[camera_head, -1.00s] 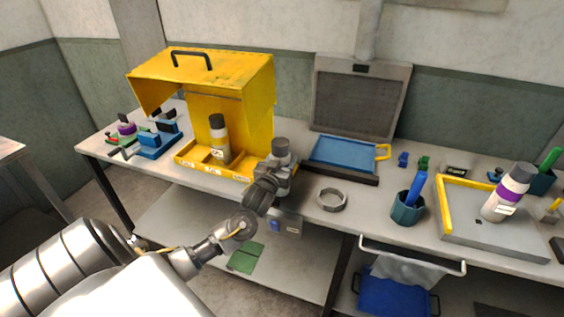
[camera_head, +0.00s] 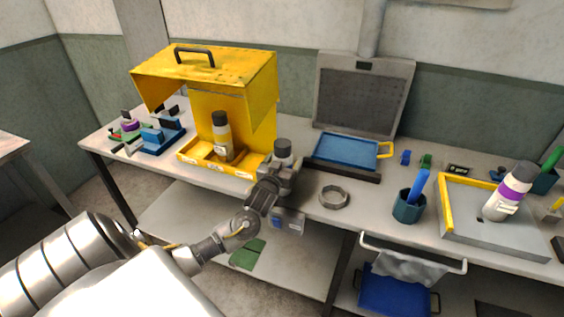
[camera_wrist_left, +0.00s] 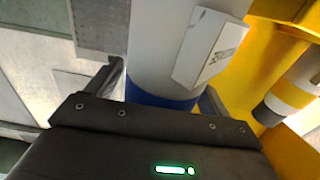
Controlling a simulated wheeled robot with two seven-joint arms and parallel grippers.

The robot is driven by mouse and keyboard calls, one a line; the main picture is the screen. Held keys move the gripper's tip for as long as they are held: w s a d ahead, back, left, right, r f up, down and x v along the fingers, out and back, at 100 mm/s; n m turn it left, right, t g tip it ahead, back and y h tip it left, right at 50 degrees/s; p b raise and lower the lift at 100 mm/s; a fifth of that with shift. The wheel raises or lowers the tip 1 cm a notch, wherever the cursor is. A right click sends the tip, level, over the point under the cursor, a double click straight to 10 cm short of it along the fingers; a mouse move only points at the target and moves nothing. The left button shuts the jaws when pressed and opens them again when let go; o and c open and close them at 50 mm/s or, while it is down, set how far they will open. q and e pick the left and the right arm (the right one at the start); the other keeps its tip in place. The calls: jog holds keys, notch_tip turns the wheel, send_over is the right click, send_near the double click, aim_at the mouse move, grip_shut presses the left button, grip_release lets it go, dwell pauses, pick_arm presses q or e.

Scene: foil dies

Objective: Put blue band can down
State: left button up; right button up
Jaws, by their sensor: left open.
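The blue band can shows its grey cap (camera_head: 283,147) in the head view, at the right front corner of the yellow cabinet (camera_head: 215,75). In the left wrist view its pale body (camera_wrist_left: 165,50), with a label and a blue band (camera_wrist_left: 155,95) low down, stands between my fingers. My left gripper (camera_head: 280,172) is open around the can. The can looks upright; its base is hidden by the gripper, so I cannot tell what it rests on. My right gripper is not in view.
A dark-capped can (camera_head: 222,138) stands in the cabinet, close to my gripper. A metal ring (camera_head: 333,197), a blue tray (camera_head: 346,150) and a teal cup (camera_head: 408,208) are to the right.

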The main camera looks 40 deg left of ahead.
pick_arm(q)
jog(key=shift+s+d, duration=0.15)
jog(key=shift+s, duration=0.15)
jog(key=b+v, duration=0.2)
jog(key=v, duration=0.9)
jog(key=shift+s+r, duration=0.1)
jog(key=shift+s, duration=0.05)
